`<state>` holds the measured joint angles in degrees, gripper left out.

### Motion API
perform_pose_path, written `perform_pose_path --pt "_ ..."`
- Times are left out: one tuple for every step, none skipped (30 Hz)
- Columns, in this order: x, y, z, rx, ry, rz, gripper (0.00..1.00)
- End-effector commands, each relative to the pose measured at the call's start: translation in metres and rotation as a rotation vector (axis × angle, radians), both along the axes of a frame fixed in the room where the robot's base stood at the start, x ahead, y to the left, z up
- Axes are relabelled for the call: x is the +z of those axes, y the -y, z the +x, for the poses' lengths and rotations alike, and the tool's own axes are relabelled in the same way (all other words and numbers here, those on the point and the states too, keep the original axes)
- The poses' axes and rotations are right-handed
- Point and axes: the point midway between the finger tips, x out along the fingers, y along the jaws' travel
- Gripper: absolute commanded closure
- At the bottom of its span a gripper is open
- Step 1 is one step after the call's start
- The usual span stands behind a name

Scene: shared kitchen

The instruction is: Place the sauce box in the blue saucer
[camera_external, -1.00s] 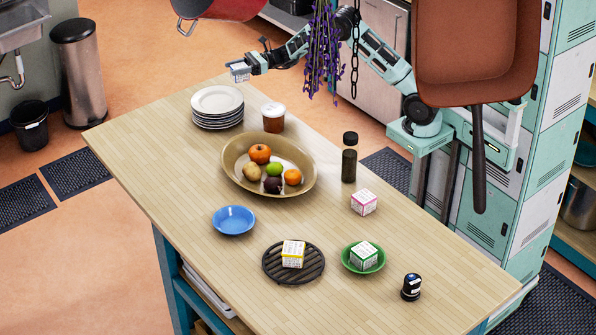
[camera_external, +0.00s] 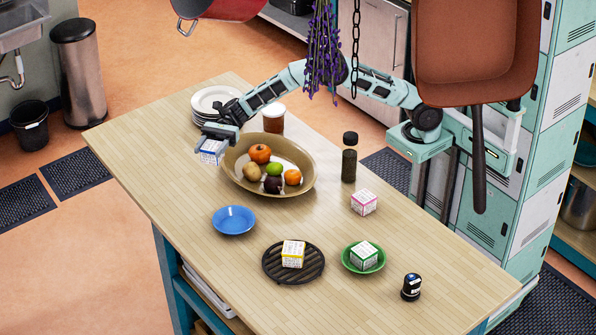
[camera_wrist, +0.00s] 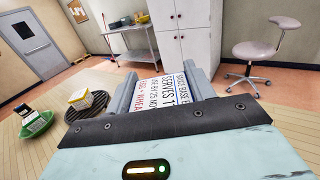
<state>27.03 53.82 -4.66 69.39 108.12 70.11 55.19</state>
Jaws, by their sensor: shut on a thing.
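My gripper (camera_external: 216,136) is shut on a white box with blue markings (camera_external: 211,153), the sauce box. It holds the box above the table, at the left of the fruit bowl and in front of the plate stack. In the wrist view the box (camera_wrist: 166,90) sits between the two fingers, and its printed label includes "SERVES 1". The blue saucer (camera_external: 233,219) stands empty on the table, in front of the gripper and slightly to its right in the external view. I cannot make out the saucer in the wrist view.
A tan oval bowl (camera_external: 233,180) of fruit stands close to the gripper, with stacked plates (camera_external: 212,100) and a tub (camera_external: 273,119) behind. A yellow-marked box (camera_external: 293,254) sits on a black trivet (camera_external: 273,269), a green-marked box in a green bowl (camera_external: 348,262). A pink-marked box (camera_external: 364,202) is farther right.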

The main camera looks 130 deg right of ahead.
Motion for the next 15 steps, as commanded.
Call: perform_pose_path --pt "0.0 -0.026 0.01 0.039 0.003 -0.003 0.73" --pt "0.001 -0.039 0.014 0.058 0.004 -0.002 0.73" --pt "0.002 -0.055 0.019 0.083 0.004 -0.003 0.73" --pt "0.003 -0.067 0.022 0.1 0.006 -0.005 0.73" --pt "0.003 -0.077 0.025 0.115 0.006 -0.006 0.73" --pt "0.004 -0.09 0.029 0.134 0.006 -0.007 0.73" --pt "0.004 -0.099 0.031 0.146 0.006 -0.008 0.73" --pt "0.005 -0.106 0.032 0.156 0.006 -0.008 0.73" --pt "0.005 -0.115 0.034 0.168 0.006 -0.008 0.73" --pt "0.005 -0.12 0.035 0.175 0.007 -0.009 0.73" --pt "0.006 -0.124 0.036 0.181 0.007 -0.009 0.73" --pt "0.005 -0.129 0.037 0.187 0.006 -0.009 0.73" --pt "0.004 -0.131 0.038 0.191 0.006 -0.009 0.73" --pt "0.001 -0.133 0.038 0.194 0.005 -0.009 0.73" --pt "-0.005 -0.135 0.038 0.197 0.003 -0.008 0.73"
